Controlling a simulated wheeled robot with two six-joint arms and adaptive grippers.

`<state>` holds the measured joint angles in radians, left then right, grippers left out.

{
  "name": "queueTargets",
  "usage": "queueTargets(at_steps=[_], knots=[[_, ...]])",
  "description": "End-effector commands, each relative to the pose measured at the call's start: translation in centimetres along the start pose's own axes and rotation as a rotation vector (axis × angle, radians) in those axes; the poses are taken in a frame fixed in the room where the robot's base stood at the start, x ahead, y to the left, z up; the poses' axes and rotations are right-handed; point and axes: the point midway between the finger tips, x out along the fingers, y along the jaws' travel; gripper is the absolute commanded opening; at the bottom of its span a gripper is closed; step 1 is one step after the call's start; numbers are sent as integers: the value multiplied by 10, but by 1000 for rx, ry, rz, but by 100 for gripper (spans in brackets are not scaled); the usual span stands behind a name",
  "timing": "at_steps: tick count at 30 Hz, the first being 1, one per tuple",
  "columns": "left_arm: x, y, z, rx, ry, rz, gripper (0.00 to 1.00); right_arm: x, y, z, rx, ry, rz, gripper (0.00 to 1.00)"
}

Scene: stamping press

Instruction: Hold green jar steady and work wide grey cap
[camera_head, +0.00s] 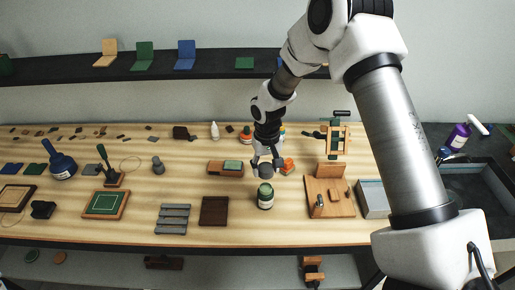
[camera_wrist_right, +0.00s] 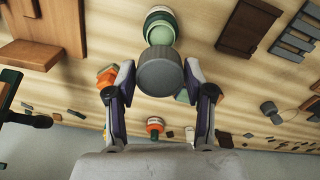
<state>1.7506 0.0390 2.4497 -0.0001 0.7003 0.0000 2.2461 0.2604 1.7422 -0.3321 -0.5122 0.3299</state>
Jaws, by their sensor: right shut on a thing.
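The green jar (camera_head: 265,197) stands upright on the wooden bench, near its front edge, with a pale label band and a green top. It also shows in the wrist view (camera_wrist_right: 158,28), just past the cap. The wide grey cap (camera_wrist_right: 161,71) is a plain grey cylinder between the fingers of my right gripper (camera_head: 265,163). That gripper is shut on the cap and holds it above the bench, behind the jar in the head view and apart from it. My left gripper is not in view.
A dark brown block (camera_head: 214,211) and grey slats (camera_head: 173,218) lie left of the jar. A wooden fixture (camera_head: 329,198) stands to its right. An orange item (camera_head: 287,166) sits close to my right gripper. Bare bench surrounds the jar.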

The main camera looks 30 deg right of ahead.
Motion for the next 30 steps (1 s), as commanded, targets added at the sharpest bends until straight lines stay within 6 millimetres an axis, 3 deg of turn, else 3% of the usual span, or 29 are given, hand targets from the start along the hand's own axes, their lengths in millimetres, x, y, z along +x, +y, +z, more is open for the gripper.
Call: queueTargets(at_steps=[10,22,30], knots=[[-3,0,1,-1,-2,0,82,0,-1,0,-2,0,1,18],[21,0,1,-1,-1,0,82,42,-1,0,-2,1,1,18],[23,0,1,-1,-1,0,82,48,-1,0,-2,2,1,18]])
